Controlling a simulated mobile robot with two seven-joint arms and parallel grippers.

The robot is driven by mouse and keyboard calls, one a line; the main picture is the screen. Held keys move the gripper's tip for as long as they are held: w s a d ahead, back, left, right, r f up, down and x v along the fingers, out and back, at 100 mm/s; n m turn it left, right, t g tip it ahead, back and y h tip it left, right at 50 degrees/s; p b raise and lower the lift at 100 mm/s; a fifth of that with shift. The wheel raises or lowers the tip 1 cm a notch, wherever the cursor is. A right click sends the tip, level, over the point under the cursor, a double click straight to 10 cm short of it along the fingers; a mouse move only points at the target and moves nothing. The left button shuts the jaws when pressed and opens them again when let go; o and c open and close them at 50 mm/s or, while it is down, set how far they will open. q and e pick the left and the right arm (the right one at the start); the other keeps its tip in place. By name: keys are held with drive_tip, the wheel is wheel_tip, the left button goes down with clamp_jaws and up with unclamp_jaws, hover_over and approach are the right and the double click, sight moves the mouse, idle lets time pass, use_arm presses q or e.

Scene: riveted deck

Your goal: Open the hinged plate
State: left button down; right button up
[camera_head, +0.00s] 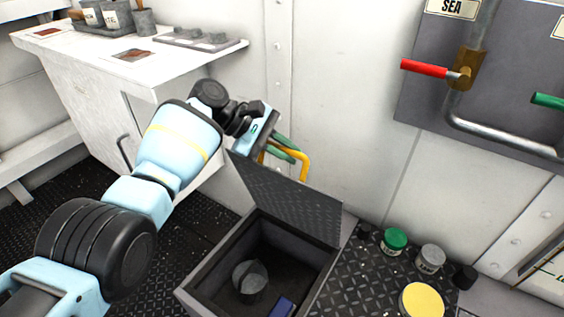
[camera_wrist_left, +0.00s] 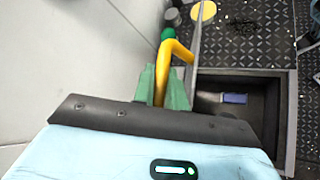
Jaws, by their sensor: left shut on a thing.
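The hinged plate (camera_head: 290,200) is a dark, diamond-patterned lid, raised steeply at the back of an open box (camera_head: 205,268) in the floor. A yellow handle (camera_head: 304,165) is on its far side; it also shows in the left wrist view (camera_wrist_left: 172,62). My left gripper (camera_head: 286,149) has green fingers shut on the yellow handle. In the left wrist view the fingers (camera_wrist_left: 163,88) are on both sides of the handle, and the plate shows nearly edge-on. Inside the box are a grey round object (camera_head: 250,277) and a blue block (camera_head: 282,306). My right gripper is not in view.
Several cans stand right of the box, one green-topped (camera_head: 394,239), one yellow-topped (camera_head: 421,300). A white wall rises close behind the plate. A panel (camera_head: 480,80) holds pipes and a red lever (camera_head: 424,69). A white counter (camera_head: 110,50) is at the left.

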use_arm(q)
drive_tip(key=shift+w+d, duration=0.1)
drive_tip(key=shift+w, duration=0.1)
drive_tip(key=shift+r, duration=0.1)
drive_tip(key=c, duration=1.7)
unclamp_jaws()
drive_tip(key=p+v, duration=0.1)
drive_tip(key=v, duration=0.6)
drive_tip(key=shift+p, duration=0.3)
drive_tip(key=shift+a+r, duration=0.2)
drive_tip(key=shift+a, duration=0.1)
